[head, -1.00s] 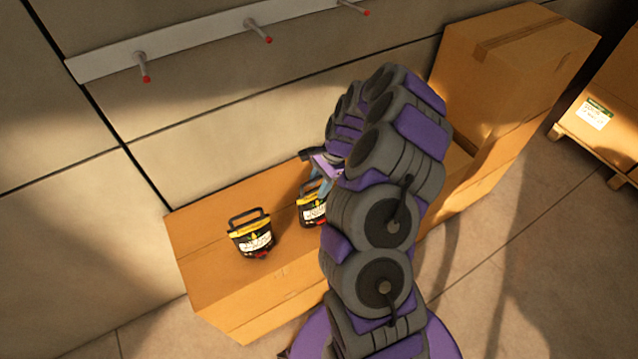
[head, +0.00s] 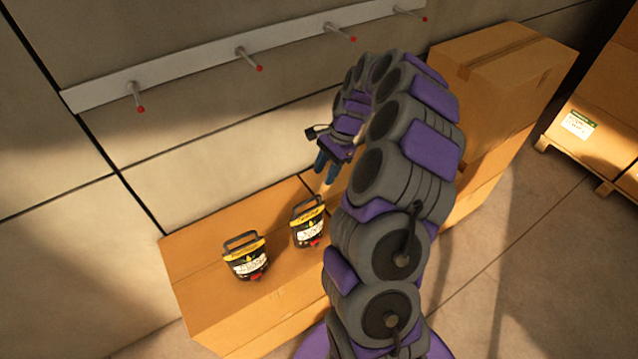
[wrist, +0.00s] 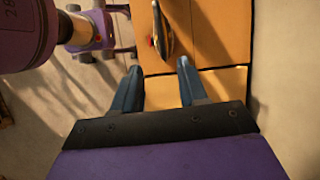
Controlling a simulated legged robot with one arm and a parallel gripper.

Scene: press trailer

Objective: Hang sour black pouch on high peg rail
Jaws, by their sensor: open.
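Two black pouches with yellow bands, white labels and looped top handles stand on a low cardboard box. One is the left pouch (head: 246,257) and the other the right pouch (head: 308,222); the lettering is too small to tell which is sour. The high peg rail (head: 190,73) is a pale strip on the wall with several red-tipped pegs. My gripper (head: 324,176) is open and empty, above and slightly right of the right pouch.
The low cardboard box (head: 225,310) stands against the wall beneath the rail. A taller cardboard box (head: 500,80) stands to the right, beyond my arm. A pallet with boxes (head: 590,140) is at the far right. The wall between rail and pouches is clear.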

